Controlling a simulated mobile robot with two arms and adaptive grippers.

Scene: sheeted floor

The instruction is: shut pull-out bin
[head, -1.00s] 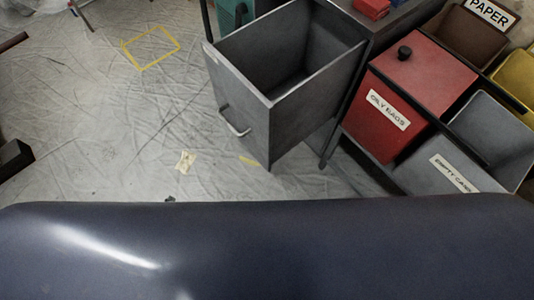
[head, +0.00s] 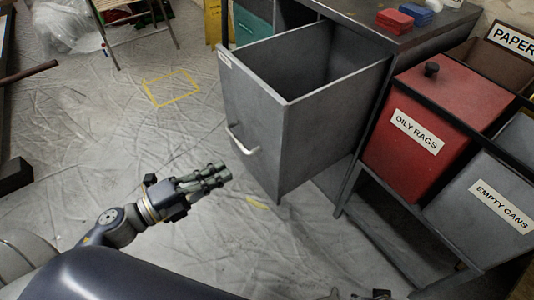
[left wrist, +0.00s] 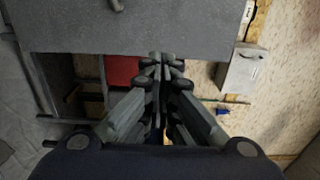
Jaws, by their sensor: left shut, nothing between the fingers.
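The grey pull-out bin (head: 255,120) stands pulled out from under the grey bench, open at the top and empty as far as I see. Its pale bar handle (head: 242,143) is on the front panel. My left gripper (head: 226,172) is shut and empty, in front of the bin and a little below the handle in the picture, apart from it. In the left wrist view the bin's grey panel (left wrist: 130,38) fills the top, with the handle (left wrist: 117,5) at the upper edge, beyond the closed fingertips (left wrist: 163,60). Small dark parts at the head view's bottom edge may be my right gripper; its fingers are unclear.
A red OILY RAGS bin (head: 425,125) and a grey EMPTY CANS bin (head: 485,205) stand in a rack on the right. Red boxes (head: 395,20) lie on the bench top (head: 360,12). The sheeted floor left of the bin is clear around a yellow taped square (head: 171,88).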

